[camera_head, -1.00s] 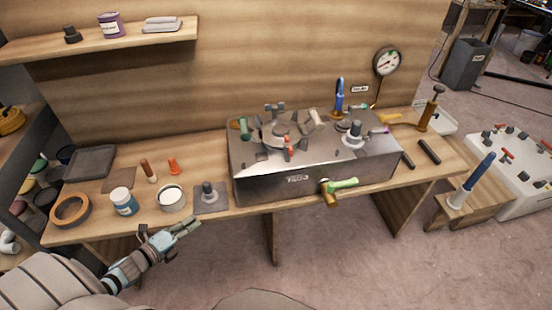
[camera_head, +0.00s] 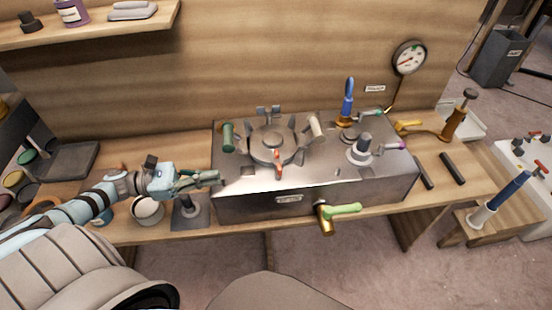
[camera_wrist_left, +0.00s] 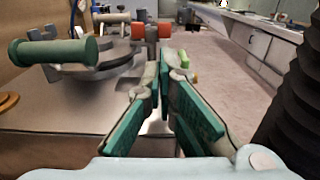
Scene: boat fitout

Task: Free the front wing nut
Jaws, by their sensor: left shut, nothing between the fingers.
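A grey steel tank (camera_head: 300,203) stands on the bench with a round hatch lid (camera_head: 273,147) on top. Several grey wing nuts ring the lid. The front wing nut (camera_head: 278,164) has red on it and stands at the lid's near edge; red parts (camera_wrist_left: 138,31) also show beyond my fingers in the left wrist view. My left gripper (camera_head: 216,177) is shut and empty at the tank's front left corner, left of the front wing nut and apart from it. Its green-padded fingers (camera_wrist_left: 160,58) meet at the tips in the wrist view. My right gripper is out of view.
A green handle (camera_head: 228,136) and a cream handle (camera_head: 317,127) flank the lid. A green-levered brass valve (camera_head: 326,218) sticks out of the tank's front. A blue-handled fitting (camera_head: 348,98) and a grey fitting (camera_head: 362,150) stand on the right.

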